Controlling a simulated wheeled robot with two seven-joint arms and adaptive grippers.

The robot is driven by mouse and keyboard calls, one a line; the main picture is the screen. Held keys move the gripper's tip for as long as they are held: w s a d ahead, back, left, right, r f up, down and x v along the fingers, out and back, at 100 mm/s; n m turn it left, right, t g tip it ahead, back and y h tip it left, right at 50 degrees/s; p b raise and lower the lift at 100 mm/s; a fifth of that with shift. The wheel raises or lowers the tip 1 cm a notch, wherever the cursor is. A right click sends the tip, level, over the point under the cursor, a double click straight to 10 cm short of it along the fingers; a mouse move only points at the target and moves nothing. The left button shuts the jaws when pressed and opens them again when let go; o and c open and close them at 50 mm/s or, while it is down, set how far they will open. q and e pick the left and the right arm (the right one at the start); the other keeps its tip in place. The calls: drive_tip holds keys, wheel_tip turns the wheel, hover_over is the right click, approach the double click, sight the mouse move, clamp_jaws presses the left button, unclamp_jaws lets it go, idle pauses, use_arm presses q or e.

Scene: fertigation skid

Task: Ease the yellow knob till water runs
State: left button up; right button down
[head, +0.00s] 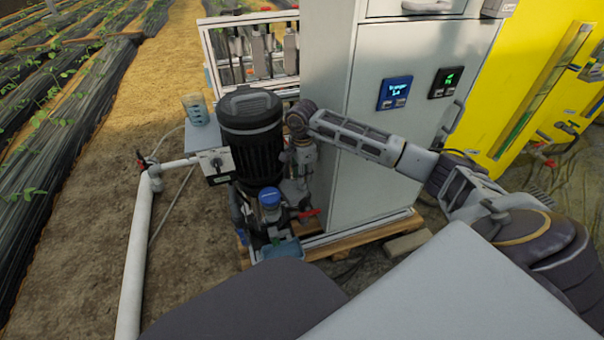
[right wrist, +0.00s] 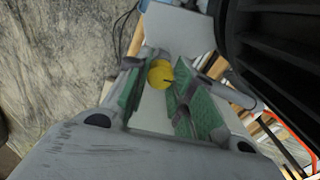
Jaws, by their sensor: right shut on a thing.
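The yellow knob (right wrist: 160,75) shows in the right wrist view, between the green-padded fingers of my right gripper (right wrist: 156,88). The gripper is shut on it. A dark mark shows on the knob's face. In the head view my right gripper (head: 301,158) is beside the black pump motor (head: 251,135), and the knob is hidden there. No running water can be made out. My left gripper is in neither view.
The grey cabinet (head: 325,110) with a blue display (head: 395,92) stands right of the motor on a wooden pallet (head: 345,240). A red-handled valve (head: 309,213) sits low by the pump. A white pipe (head: 137,250) runs at left, with bare soil beyond.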

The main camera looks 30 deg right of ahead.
drive_tip(key=shift+n, duration=2.3)
drive_tip(key=n, duration=0.6)
drive_tip(key=shift+p, duration=0.4)
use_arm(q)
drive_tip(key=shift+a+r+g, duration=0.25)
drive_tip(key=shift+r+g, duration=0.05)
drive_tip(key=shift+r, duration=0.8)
use_arm(e)
drive_tip(key=n, duration=0.6)
drive_tip(key=shift+n, duration=0.4)
drive_tip(key=c, duration=1.2)
unclamp_jaws()
